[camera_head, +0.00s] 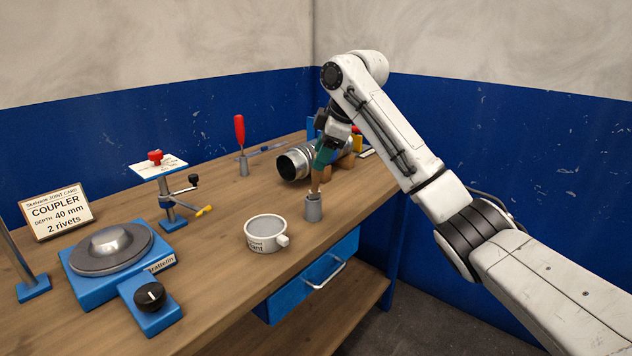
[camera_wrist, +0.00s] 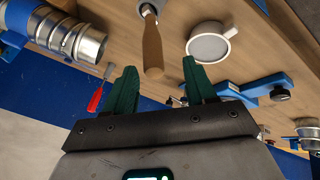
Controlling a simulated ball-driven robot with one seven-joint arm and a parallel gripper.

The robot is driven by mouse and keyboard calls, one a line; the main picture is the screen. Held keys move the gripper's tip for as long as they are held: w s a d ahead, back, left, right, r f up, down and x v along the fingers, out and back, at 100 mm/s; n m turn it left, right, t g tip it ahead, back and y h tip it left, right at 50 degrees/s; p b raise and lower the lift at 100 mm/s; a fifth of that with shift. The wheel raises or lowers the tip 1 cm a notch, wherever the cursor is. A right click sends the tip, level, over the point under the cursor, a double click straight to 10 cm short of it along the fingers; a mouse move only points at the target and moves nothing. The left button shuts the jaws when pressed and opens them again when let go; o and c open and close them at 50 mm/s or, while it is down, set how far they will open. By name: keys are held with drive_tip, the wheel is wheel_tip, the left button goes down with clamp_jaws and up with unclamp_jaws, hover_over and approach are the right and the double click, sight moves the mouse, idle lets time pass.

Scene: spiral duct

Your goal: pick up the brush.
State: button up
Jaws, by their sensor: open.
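The brush has a wooden handle (camera_head: 315,181) that stands up out of a small grey holder (camera_head: 313,208) near the front edge of the bench. In the wrist view the handle (camera_wrist: 152,45) points toward me, and its end lies between my two green fingers. Its bristle end is hidden in the holder. My gripper (camera_head: 319,166) is open above the holder, and its fingers are around the top of the handle in the head view. In the wrist view my gripper (camera_wrist: 159,64) shows a gap on both sides of the handle.
A white cup with grey contents (camera_head: 265,246) stands left of the holder. A metal duct (camera_head: 294,164) lies behind it, and a red-handled tool (camera_head: 240,130) stands farther back. A blue turntable (camera_head: 92,290), a clamp stand (camera_head: 168,200) and a card (camera_head: 57,212) are left.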

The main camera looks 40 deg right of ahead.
sight(316, 176)
drive_tip(key=shift+d+x, duration=0.15)
drive_tip(key=shift+x, duration=0.75)
drive_tip(key=shift+d+x, duration=0.15)
drive_tip(key=shift+x, duration=0.75)
drive_tip(key=shift+d+x, duration=0.2)
drive_tip(key=shift+x, duration=0.7)
clamp_jaws()
